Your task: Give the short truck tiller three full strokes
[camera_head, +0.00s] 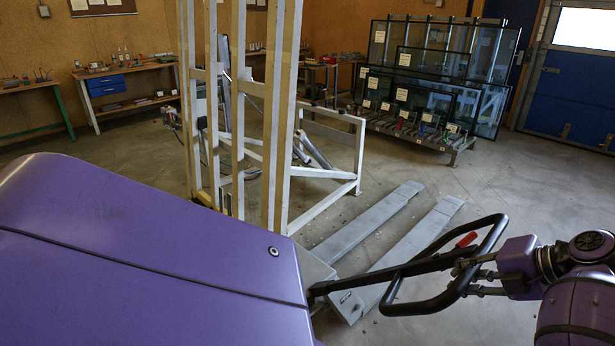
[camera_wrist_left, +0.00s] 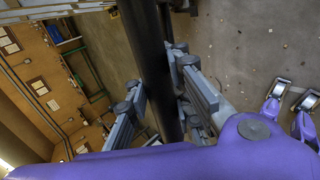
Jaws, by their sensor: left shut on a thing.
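The truck tiller (camera_head: 370,277) is a black shaft with a black loop handle and a red lever (camera_head: 467,240). It leans low toward the right from a grey pallet truck (camera_head: 365,222) with two forks on the floor. My left gripper (camera_head: 473,271) is shut on the tiller's loop handle, at the right in the head view. In the left wrist view, a black bar (camera_wrist_left: 150,60) runs between the grey fingers of my left gripper (camera_wrist_left: 165,92). The fingers hide part of the handle. My right gripper is not in view.
A tall pale upright frame (camera_head: 279,120) stands close behind the truck. A rack of glass panes (camera_head: 420,100) stands farther back. Workbenches (camera_head: 128,70) line the back left wall. The floor right of the forks is open, toward a blue door (camera_head: 575,95).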

